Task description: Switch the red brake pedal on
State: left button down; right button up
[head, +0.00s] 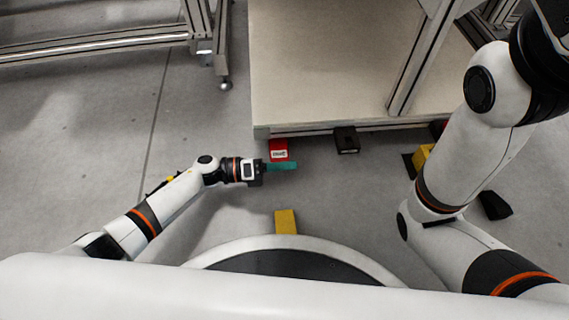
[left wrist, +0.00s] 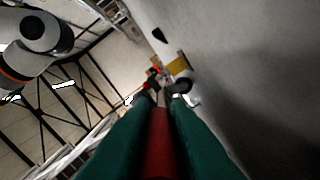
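The red pedal (head: 279,150) lies on the floor at the front edge of the table base in the head view, with a white label on it. My left gripper (head: 282,166) has teal fingers, which point right just on the near side of the pedal. The fingers look close together in a narrow bar. In the left wrist view the teal fingers (left wrist: 158,105) run side by side with a narrow dark red strip between them. I cannot tell what that strip is, or whether the gripper touches the pedal. My right gripper is out of view.
A black pedal (head: 347,140) sits right of the red one. A yellow block (head: 285,222) lies near my base. Another yellow piece (head: 422,155) and a black wedge (head: 494,205) lie by my right arm. The table (head: 330,65) stands behind. Floor to the left is clear.

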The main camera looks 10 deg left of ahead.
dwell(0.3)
pick_arm(q)
jog(key=f+m, duration=0.2)
jog(key=m, duration=0.1)
jog(key=f+m, duration=0.1)
jog(key=shift+w, duration=0.3)
jog(key=shift+w+a+f+m, duration=0.15)
jog(key=shift+f+m, duration=0.1)
jog(key=shift+m, duration=0.25)
jog(key=shift+w+f+m, duration=0.15)
jog(key=shift+f+m, duration=0.1)
jog(key=shift+m, duration=0.25)
jog(key=shift+w+a+f+m, duration=0.2)
jog(key=shift+f+m, duration=0.1)
jog(key=shift+m, duration=0.2)
jog(key=shift+f, duration=0.1)
jog(key=c, duration=1.8)
grip_release()
jog(key=shift+w, duration=0.1)
jog(key=o, duration=0.4)
jog(key=shift+d+f, duration=0.1)
